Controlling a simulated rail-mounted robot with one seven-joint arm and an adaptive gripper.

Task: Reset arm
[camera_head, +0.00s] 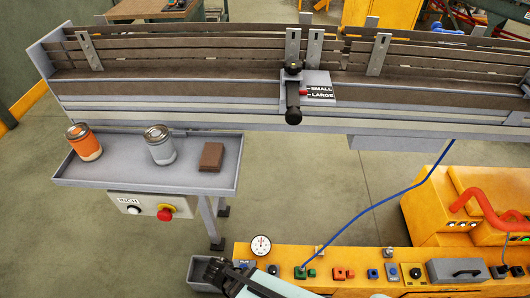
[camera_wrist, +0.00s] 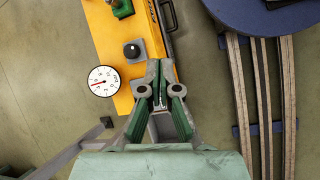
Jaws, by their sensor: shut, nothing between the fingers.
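My gripper (camera_wrist: 160,68) is shut and empty in the wrist view, its two green-padded fingers together in front of the yellow control console (camera_wrist: 118,45). In the head view, part of my arm and the dark gripper (camera_head: 215,268) show at the bottom edge, over the left end of the console (camera_head: 345,257) and beside a small grey tray (camera_head: 197,283). The fingertips are hard to make out there. Whether the gripper touches the console or the tray cannot be told.
A gauge (camera_head: 260,245) stands on the console. A blue cable (camera_head: 390,198) hangs between conveyor and console.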

